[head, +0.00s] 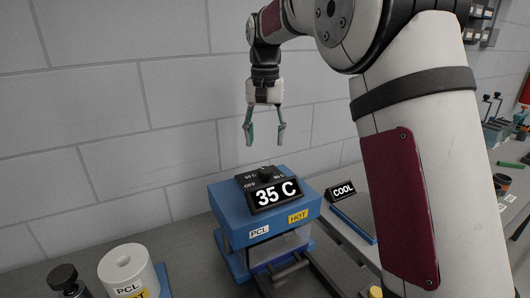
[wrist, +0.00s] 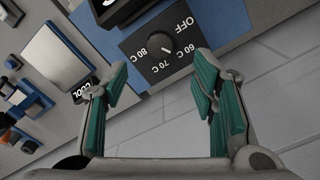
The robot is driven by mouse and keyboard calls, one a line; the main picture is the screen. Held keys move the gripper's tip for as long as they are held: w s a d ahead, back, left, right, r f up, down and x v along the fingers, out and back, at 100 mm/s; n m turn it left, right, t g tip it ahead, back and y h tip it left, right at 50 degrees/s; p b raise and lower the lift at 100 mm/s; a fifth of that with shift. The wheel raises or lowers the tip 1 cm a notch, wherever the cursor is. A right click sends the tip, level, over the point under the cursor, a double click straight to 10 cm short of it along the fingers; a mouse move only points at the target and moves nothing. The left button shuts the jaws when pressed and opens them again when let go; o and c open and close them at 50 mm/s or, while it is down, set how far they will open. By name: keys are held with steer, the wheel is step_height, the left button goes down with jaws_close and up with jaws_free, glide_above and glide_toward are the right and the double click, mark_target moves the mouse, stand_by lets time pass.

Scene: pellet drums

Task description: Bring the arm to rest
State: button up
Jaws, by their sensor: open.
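My gripper (head: 265,138) hangs pointing down above a blue heated press in the head view. Its two teal-padded fingers are apart with nothing between them. In the wrist view the open gripper (wrist: 160,95) frames the area just below a black dial panel. The blue press (head: 225,207) carries a "35 C" display (head: 274,194) and labels "PCL" and "HOT". Its dial (wrist: 160,43) shows in the wrist view among the marks OFF, 60 C, 70 C and 80 C. My gripper is apart from the dial, with clear air between them in the head view.
A white drum (head: 128,272) labelled PCL stands at the front left beside a black-capped item (head: 64,278). A "COOL" sign (head: 342,190) and a pale plate lie right of the press. A grey block wall (head: 100,100) stands behind. Blue racks (head: 497,133) stand far right.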

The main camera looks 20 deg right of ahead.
steer(key=shift+r, duration=0.85)
steer(key=s+r+n+t, duration=0.1)
steer(key=s+r, duration=0.1)
steer(key=s, duration=0.7)
steer(key=s+r+n+t, duration=0.1)
steer(key=s+r+t, duration=0.15)
steer(key=s, duration=0.55)
steer(key=s+f+n+t, duration=0.1)
steer(key=s+f, duration=0.2)
steer(key=s, duration=0.5)
steer(key=s+f+n+t, duration=0.1)
steer(key=s+f, duration=0.3)
steer(key=s, duration=0.4)
steer(key=shift+s+n, duration=0.15)
steer(key=shift+n, duration=0.15)
steer(key=shift+d+f, duration=0.1)
